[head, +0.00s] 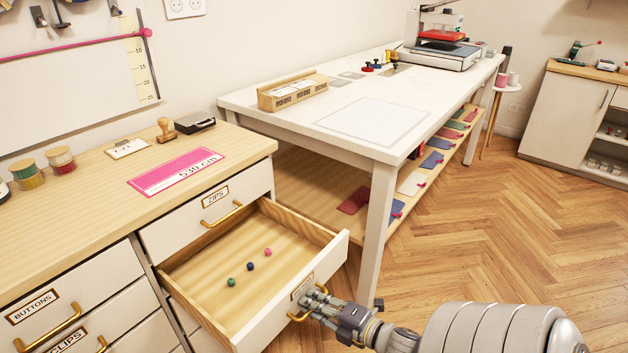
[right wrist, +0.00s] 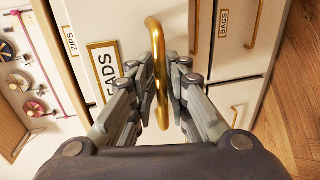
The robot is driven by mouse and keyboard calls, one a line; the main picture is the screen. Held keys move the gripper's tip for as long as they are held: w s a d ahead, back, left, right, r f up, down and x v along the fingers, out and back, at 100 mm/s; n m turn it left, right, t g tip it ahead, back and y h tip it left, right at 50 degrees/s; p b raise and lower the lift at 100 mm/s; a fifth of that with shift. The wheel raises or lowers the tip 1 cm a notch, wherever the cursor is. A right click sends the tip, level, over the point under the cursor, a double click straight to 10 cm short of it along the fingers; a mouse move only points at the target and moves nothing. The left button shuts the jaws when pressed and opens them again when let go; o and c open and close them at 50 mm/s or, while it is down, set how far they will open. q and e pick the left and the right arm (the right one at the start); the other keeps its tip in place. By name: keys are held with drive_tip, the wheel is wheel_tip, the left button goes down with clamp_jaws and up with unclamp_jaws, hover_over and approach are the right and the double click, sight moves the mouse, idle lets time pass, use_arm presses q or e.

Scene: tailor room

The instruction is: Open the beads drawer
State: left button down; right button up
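The beads drawer (head: 284,314) is pulled well out from the wooden-topped cabinet, below the drawer labelled ZIPS (head: 213,206). A green, a dark blue and a pink bead (head: 267,252) lie on its bare wood floor. Its label reads partly "EADS" (right wrist: 105,68) in the right wrist view. My right gripper (head: 308,307) is at the drawer front, its fingers closed in around the brass handle (right wrist: 160,75), which runs between them. The fingers partly hide the handle and label. My left gripper is not in view.
Drawers labelled BUTTONS (head: 34,308) and CLIPS (head: 68,341) are closed at the left. A white table (head: 284,110) stands right of the cabinet, its near leg (head: 377,235) close to the open drawer. The wooden floor (head: 480,230) at the right is clear.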

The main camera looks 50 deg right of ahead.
drive_tip(key=shift+s, duration=0.1)
drive_tip(key=v, duration=1.1)
drive_tip(key=shift+s, duration=0.4)
drive_tip(key=shift+r, duration=0.1)
